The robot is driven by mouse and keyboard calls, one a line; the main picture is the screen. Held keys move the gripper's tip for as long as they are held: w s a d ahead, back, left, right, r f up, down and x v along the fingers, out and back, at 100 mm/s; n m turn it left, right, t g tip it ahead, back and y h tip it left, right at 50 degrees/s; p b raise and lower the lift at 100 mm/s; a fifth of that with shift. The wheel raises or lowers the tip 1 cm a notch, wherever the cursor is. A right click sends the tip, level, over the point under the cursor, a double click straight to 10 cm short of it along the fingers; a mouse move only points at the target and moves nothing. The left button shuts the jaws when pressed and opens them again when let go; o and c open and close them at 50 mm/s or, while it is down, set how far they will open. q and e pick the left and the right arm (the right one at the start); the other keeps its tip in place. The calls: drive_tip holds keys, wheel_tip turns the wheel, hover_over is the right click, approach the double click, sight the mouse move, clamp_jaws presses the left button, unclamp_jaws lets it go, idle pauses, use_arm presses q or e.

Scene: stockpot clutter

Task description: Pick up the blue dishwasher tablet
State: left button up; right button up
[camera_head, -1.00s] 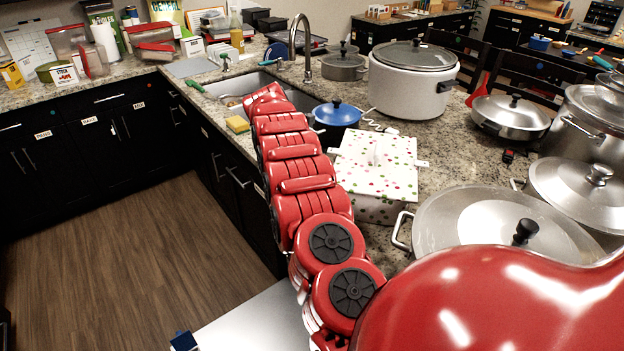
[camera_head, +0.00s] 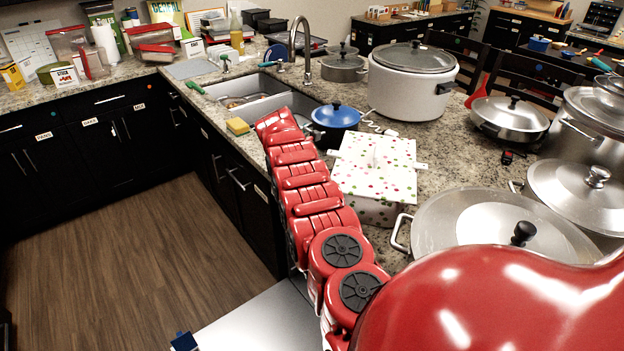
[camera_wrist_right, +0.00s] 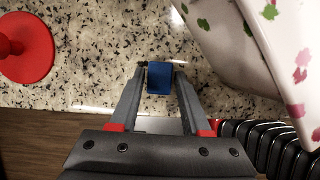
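The blue dishwasher tablet (camera_wrist_right: 159,78) shows in the right wrist view, between the two fingertips of my right gripper (camera_wrist_right: 160,67). The fingers stand close along both its sides. I cannot tell whether they press on it or whether it rests on the counter. In the head view my right arm hides both the tablet and its gripper. My left gripper does not show in either view.
A white polka-dot pot (camera_head: 375,165) stands beside my right arm and looms close in the wrist view (camera_wrist_right: 215,40). A red round-based object (camera_wrist_right: 25,50) is at the left there. A blue pot (camera_head: 335,117), sponge (camera_head: 238,126) and sink (camera_head: 255,88) lie beyond.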

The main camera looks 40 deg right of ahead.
clamp_jaws()
